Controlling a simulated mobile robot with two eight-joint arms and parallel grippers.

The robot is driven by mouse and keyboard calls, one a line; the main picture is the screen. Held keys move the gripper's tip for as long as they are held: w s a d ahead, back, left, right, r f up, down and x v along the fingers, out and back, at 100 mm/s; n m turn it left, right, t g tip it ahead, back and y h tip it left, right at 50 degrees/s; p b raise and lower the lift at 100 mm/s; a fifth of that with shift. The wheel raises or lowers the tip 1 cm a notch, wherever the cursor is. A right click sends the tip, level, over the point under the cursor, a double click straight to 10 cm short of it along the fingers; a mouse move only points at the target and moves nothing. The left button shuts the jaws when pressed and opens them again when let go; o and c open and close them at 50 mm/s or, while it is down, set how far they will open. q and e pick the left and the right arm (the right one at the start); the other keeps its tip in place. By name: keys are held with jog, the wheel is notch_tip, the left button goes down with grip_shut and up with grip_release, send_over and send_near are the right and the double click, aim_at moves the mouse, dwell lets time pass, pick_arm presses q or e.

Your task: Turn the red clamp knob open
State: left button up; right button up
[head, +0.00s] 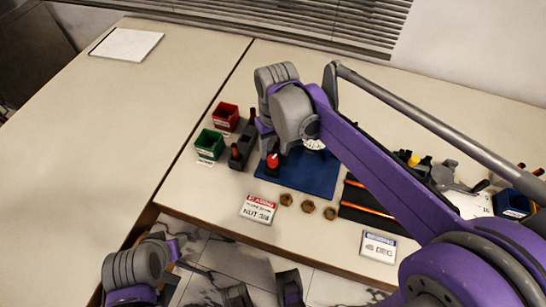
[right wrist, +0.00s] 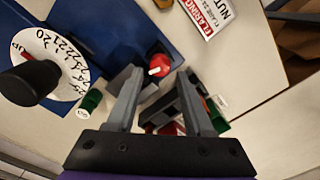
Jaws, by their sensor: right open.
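The red clamp knob (head: 272,161) stands on the blue plate (head: 324,178) of the rig. In the right wrist view the red knob (right wrist: 159,66), with a pale mark on top, lies just beyond and between the fingertips, apart from both. My right gripper (right wrist: 158,82) is open and empty; in the head view its wrist hangs over the back left of the plate and partly hides the rig. A white numbered dial (right wrist: 62,62) with a black post sits beside the knob. My left arm shows at the lower left of the head view; its jaw state is unclear.
A red bin (head: 226,116) and a green bin (head: 209,144) stand left of the rig, near a dark block with orange-topped parts. Several brass nuts (head: 308,207) and a sign (head: 258,209) lie in front. A blue bin (head: 511,204) is at right. The left table is mostly clear.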

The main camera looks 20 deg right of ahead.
aim_at(273, 159)
jog(key=shift+f, duration=2.35)
jog(key=shift+c, duration=0.2)
